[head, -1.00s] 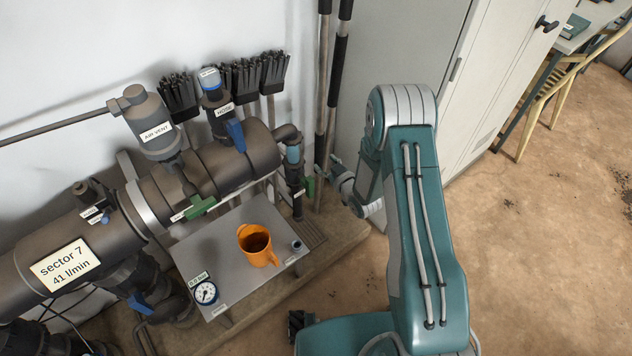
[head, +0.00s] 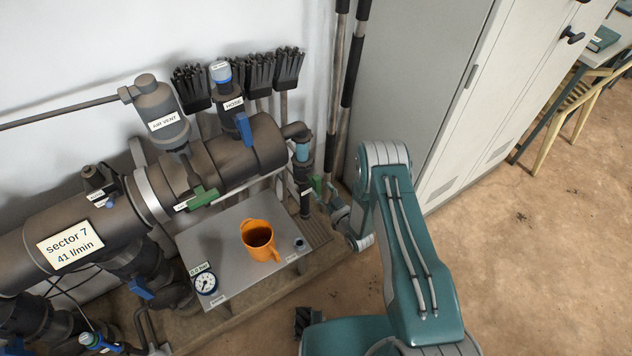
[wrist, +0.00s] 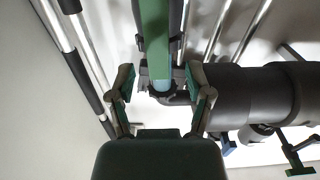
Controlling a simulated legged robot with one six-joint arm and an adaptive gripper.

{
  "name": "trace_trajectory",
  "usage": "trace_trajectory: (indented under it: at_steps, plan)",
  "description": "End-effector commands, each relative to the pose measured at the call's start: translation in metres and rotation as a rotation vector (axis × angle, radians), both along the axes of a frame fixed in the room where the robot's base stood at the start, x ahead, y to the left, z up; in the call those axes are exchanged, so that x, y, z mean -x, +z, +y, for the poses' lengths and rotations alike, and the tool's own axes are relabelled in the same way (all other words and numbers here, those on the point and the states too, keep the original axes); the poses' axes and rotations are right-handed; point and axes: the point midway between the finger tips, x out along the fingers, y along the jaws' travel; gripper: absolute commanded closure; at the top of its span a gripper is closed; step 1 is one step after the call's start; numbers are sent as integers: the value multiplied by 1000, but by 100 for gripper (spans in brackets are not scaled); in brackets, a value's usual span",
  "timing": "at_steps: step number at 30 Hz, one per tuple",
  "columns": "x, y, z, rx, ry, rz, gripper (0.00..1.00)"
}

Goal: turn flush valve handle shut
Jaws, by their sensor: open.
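A green handle (head: 317,186) stands by the end pipe with the light-blue band, at the right end of the manifold; I take it for the flush valve handle. It shows as a long green bar (wrist: 155,28) at the top middle of the wrist view. My gripper (wrist: 160,82) is open, its two fingers apart on either side of the line of the bar. I see no clear contact. In the head view my gripper (head: 334,202) is small, partly hidden by my arm, and close to the handle. Another green handle (head: 203,197) sits at the manifold's middle.
Brushes (head: 190,85) and poles (head: 350,70) lean on the wall. A grey cabinet (head: 425,75) stands right of them. The brown floor (head: 530,240) is open at right.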

Motion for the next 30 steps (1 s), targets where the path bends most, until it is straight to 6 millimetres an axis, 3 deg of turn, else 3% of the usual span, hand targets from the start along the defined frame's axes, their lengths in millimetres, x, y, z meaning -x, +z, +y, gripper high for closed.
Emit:
trace_trajectory:
  at_steps: [7, 18, 22, 23, 30]
  plan:
    - [-29, 0, 20, 0, 0, 1, 34]
    - [-34, 0, 23, 0, -1, 2, 34]
    - [-34, 0, 23, 0, -1, 2, 92]
    - [-34, 0, 23, 0, -1, 2, 100]
    - [-35, 0, 24, 3, -1, 1, 100]
